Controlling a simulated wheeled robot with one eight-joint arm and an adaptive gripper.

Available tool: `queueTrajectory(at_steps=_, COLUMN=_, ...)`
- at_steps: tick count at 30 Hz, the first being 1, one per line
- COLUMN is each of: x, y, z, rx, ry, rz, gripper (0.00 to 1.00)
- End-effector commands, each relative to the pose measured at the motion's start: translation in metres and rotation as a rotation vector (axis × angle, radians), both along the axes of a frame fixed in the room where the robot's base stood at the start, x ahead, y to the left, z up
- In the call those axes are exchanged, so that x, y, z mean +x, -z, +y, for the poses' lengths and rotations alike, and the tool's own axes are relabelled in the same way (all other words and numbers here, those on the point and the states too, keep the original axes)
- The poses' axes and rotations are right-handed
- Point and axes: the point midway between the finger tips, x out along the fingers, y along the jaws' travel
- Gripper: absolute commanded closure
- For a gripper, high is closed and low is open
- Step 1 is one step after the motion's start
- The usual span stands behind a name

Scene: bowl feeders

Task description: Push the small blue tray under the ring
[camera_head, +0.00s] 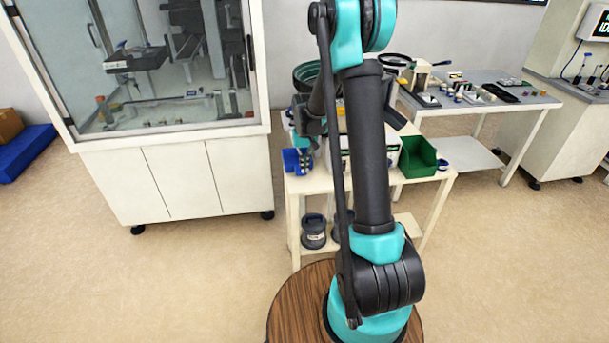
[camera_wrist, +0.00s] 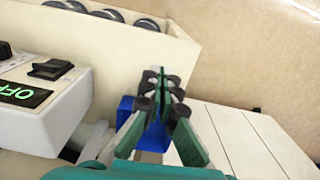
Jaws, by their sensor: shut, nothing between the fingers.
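The small blue tray (camera_head: 291,161) sits at the left end of the white table's top. In the wrist view the blue tray (camera_wrist: 152,138) shows behind and around my fingers, which hide part of it. My gripper (camera_wrist: 165,82) is shut and empty, with its fingertips close over the tray; contact cannot be told. In the head view my gripper (camera_head: 306,158) is small and partly hidden beside the tray. A dark green round rim (camera_head: 303,74) shows behind my arm. I cannot tell whether it is the ring.
A control box with a lit OFF display (camera_wrist: 24,94) and a cream box (camera_wrist: 175,47) with dark rollers stand close to my gripper. A green bin (camera_head: 417,157) is at the table's right. A glass cabinet (camera_head: 165,70) stands left. Floor between is clear.

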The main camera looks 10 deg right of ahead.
Motion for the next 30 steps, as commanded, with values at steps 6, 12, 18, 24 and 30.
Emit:
queueTrajectory(at_steps=6, x=0.0, y=-0.031, z=0.0, rx=0.0, ry=0.0, rz=0.0, gripper=1.0)
queueTrajectory(at_steps=12, x=0.0, y=-0.04, z=0.0, rx=0.0, ry=0.0, rz=0.0, gripper=1.0)
queueTrajectory(at_steps=18, x=0.0, y=-0.04, z=0.0, rx=0.0, ry=0.0, rz=0.0, gripper=1.0)
queueTrajectory(at_steps=24, x=-0.006, y=-0.043, z=-0.001, rx=0.0, ry=0.001, rz=-0.007, gripper=0.78)
queueTrajectory(at_steps=30, x=-0.036, y=-0.06, z=-0.008, rx=0.004, ry=0.005, rz=-0.046, gripper=0.72)
